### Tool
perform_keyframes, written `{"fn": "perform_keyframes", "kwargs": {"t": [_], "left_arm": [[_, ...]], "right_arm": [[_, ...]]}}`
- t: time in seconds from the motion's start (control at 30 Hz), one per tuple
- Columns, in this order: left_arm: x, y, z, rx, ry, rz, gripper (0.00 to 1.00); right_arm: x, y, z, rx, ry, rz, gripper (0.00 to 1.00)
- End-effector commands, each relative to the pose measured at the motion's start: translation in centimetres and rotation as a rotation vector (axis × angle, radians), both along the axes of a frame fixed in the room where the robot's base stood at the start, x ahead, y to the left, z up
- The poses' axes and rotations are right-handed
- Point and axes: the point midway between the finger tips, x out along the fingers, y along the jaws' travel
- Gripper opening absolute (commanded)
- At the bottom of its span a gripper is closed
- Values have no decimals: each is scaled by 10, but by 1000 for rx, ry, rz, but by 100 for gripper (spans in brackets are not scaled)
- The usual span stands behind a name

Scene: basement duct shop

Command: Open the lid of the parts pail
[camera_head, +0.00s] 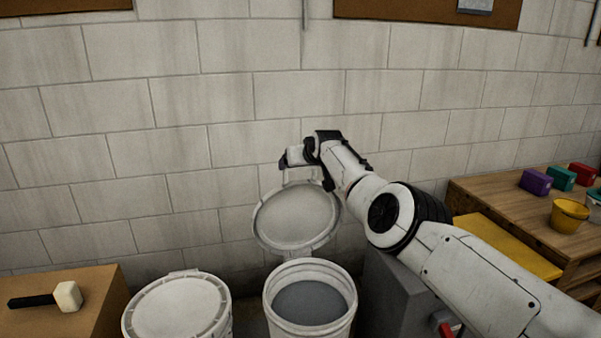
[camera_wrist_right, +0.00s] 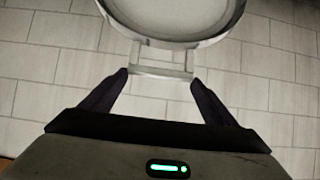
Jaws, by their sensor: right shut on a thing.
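The white parts pail (camera_head: 310,325) stands at the bottom middle of the head view, with its mouth uncovered and a grey interior showing. Its round white lid (camera_head: 297,217) stands up behind the rim, tilted back near the wall. My right gripper (camera_head: 286,162) is at the lid's top edge. In the right wrist view, my right gripper (camera_wrist_right: 159,75) has its fingers on both ends of the bar-like tab of the lid (camera_wrist_right: 165,42), shut on it. My left gripper is not in view.
A second white pail with its lid on (camera_head: 178,307) stands to the left. A mallet (camera_head: 66,297) lies on a wooden surface at far left. A grey box (camera_head: 385,300) is right of the open pail. A wooden bench (camera_head: 490,193) with coloured boxes and a yellow bucket (camera_head: 569,215) is at right.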

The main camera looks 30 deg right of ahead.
Motion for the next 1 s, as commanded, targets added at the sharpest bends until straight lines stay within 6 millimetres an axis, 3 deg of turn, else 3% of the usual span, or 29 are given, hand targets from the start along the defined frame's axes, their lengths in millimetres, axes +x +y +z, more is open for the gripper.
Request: {"fn": "perform_keyframes", "kwargs": {"t": [0.4, 0.43, 0.53, 0.83, 1.0], "left_arm": [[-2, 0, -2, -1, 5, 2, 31], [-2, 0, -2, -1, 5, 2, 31], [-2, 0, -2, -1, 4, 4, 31], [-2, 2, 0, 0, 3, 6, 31], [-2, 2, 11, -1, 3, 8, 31]], "right_arm": [[0, 0, 5, 2, -1, -2, 41], [0, 0, 5, 2, -1, -2, 83], [0, -1, 4, 2, 1, -2, 100], [-1, 0, 3, 1, 4, -1, 100], [-2, 3, 9, 1, 4, 1, 100]]}}
